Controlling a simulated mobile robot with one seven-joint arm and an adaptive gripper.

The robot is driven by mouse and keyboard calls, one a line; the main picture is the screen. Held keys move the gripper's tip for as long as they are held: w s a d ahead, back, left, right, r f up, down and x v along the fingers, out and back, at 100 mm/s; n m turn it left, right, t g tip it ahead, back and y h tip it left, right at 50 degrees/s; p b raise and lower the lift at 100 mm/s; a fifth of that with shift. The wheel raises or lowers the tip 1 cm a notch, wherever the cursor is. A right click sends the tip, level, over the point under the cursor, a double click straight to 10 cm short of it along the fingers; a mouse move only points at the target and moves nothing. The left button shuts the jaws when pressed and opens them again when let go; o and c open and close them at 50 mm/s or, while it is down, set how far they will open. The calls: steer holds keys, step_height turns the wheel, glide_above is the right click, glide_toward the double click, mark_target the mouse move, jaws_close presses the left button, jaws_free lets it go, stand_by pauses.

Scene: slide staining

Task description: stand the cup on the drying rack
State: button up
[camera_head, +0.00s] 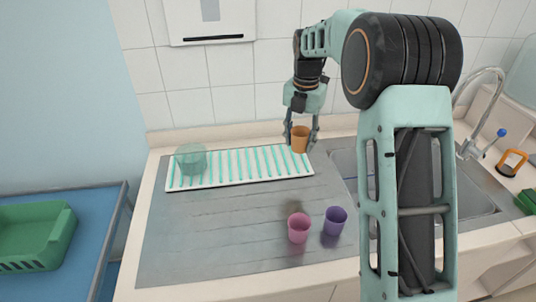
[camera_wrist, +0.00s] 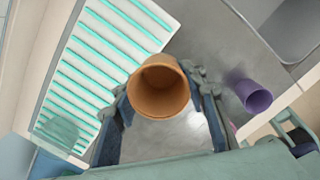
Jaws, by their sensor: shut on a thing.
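My gripper (camera_head: 300,132) is shut on an orange cup (camera_head: 300,139). The cup is at the right end of the drying rack (camera_head: 240,179), a white tray with teal ribs. In the wrist view the cup (camera_wrist: 158,90) sits between the fingers with its open mouth facing the camera. The rack (camera_wrist: 75,88) lies to its left there, and the cup overlaps its edge in the picture. I cannot tell whether the cup touches the rack or hangs above it. A clear greenish cup (camera_head: 190,158) stands on the rack's left end.
A pink cup (camera_head: 298,229) and a purple cup (camera_head: 335,221) stand on the grey counter (camera_head: 200,240) in front. The sink (camera_head: 470,195) with its tap is at the right. A green crate (camera_head: 35,235) is on a blue table at the left. The rack's middle is clear.

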steer(key=p, duration=0.1)
glide_above(275, 164)
steer(key=s, duration=0.1)
steer(key=f, duration=0.6)
steer(key=shift+d+f, duration=0.1)
steer(key=shift+d, duration=0.3)
steer(key=shift+w+a+f+p, duration=0.25)
steer(key=shift+a+f+p, duration=0.15)
steer(key=shift+f, duration=1.7)
steer(key=shift+f, duration=0.25)
steer(key=o, duration=1.1)
steer(key=shift+r, duration=0.1)
steer(key=shift+o, duration=0.3)
step_height(275, 164, up, 12)
steer(key=shift+s+r+b, duration=0.15)
steer(key=shift+s+b, duration=0.1)
steer(key=shift+b, duration=0.1)
